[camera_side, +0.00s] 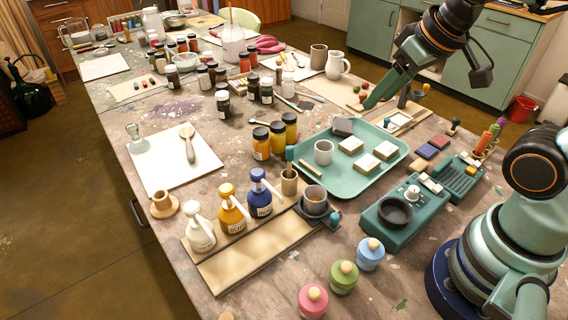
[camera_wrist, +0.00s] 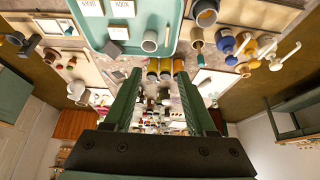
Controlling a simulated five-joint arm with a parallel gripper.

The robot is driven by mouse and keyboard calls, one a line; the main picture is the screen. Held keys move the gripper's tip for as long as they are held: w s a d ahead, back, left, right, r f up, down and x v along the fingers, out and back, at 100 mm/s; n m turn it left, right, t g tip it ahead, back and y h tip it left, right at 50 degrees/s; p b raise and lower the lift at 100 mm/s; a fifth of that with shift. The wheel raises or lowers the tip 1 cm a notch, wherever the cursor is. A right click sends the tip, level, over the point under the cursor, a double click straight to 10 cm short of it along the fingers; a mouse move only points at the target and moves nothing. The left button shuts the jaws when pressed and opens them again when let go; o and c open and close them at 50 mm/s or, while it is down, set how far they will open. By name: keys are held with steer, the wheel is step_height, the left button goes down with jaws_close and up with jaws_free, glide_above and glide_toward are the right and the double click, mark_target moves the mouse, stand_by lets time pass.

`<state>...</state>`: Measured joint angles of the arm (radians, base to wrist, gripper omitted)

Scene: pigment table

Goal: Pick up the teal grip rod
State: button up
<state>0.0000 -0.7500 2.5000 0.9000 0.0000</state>
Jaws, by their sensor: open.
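A short teal rod (camera_side: 290,154) stands upright in a small tan cup (camera_side: 289,184), behind the blue pump bottle and beside the tray's near left corner. In the wrist view the teal rod (camera_wrist: 201,60) shows right of the right finger's tip, with the tan cup above it. My gripper (camera_side: 369,104) hangs above the far right part of the table, past the tray's far edge and well away from the rod. In the wrist view my gripper (camera_wrist: 160,74) has its two green fingers spread apart with nothing held between them.
A teal tray (camera_side: 343,185) holds a grey cup, a dark block and several white-topped blocks. Pump bottles (camera_side: 232,208) and a cup in a dark dish (camera_side: 315,199) stand close to the rod. Paint jars (camera_side: 276,138) stand just behind it.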

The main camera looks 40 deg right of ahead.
steer(key=m+g, duration=0.6)
steer(key=m, duration=1.4)
glide_above(290, 160)
steer(key=f, duration=0.6)
steer(key=shift+d+f, duration=0.15)
steer(key=shift+d, duration=0.05)
step_height(290, 160, down, 6)
steer(key=shift+f, duration=0.25)
steer(key=shift+w+f, duration=0.2)
steer(key=shift+f, duration=1.15)
steer(key=shift+w+f, duration=0.15)
steer(key=shift+f, duration=1.2)
